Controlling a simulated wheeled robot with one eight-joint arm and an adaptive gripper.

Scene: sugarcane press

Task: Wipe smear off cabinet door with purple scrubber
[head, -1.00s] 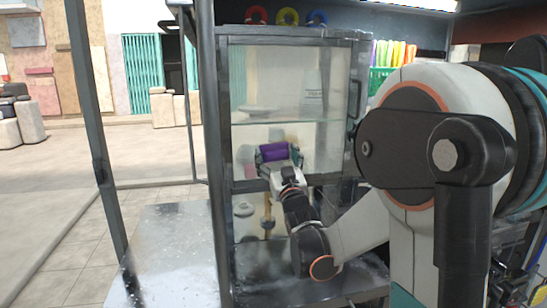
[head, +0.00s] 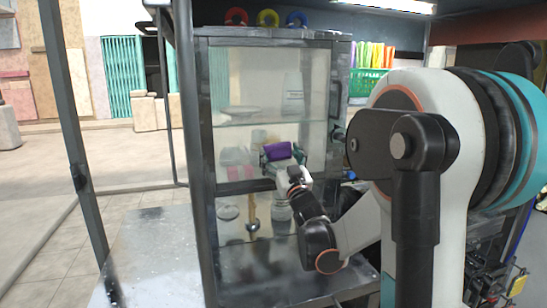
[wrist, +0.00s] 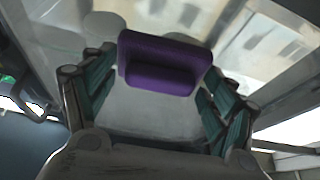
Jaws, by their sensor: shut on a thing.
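The purple scrubber (head: 278,150) is in my gripper (head: 283,158), in front of the glass cabinet door (head: 262,90), right of its middle at mid height. In the wrist view the scrubber (wrist: 165,65) sits between the teal-padded fingers of my gripper (wrist: 160,82), with glass close beyond it. I cannot tell whether it touches the glass. A pinkish patch (head: 236,158) shows left of the scrubber; I cannot tell if it is a smear or something inside. No smear is clear in the wrist view.
Rings in red, yellow and blue (head: 267,18) stand on the cabinet top. A dark post (head: 75,150) stands at the left. A metal counter (head: 155,255) lies left of the cabinet. A green basket (head: 367,82) is behind at the right.

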